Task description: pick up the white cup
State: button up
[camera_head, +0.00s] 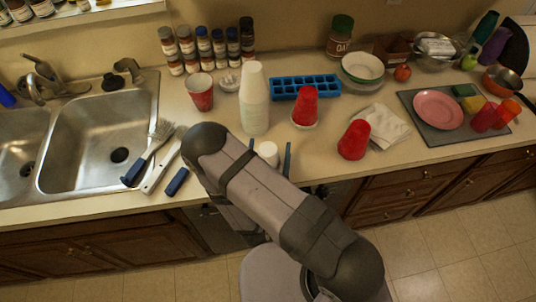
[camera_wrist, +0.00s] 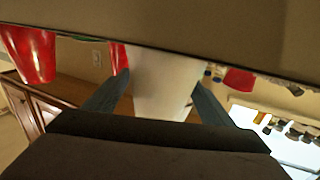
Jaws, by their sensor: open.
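The white cup (camera_head: 268,152) stands near the counter's front edge in the head view, partly hidden by my arm. In the wrist view the white cup (camera_wrist: 160,85) fills the middle, between the two fingers. My gripper (camera_head: 269,155) is open, with one finger on each side of the cup. The fingers also show in the wrist view (camera_wrist: 160,90). I cannot tell whether either finger touches the cup. A tall stack of white cups (camera_head: 254,97) stands upside down behind it.
Red cups stand to the right (camera_head: 353,140), behind to the right (camera_head: 304,106) and behind to the left (camera_head: 200,92). A blue ice tray (camera_head: 306,87) lies behind. Blue-handled utensils (camera_head: 150,150) lie left by the sink (camera_head: 100,135). A white cloth (camera_head: 385,124) lies right.

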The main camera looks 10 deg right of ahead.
jog(key=shift+w+d, duration=0.25)
jog(key=shift+w, duration=0.45)
jog(key=c, duration=1.1)
jog(key=shift+r, duration=0.2)
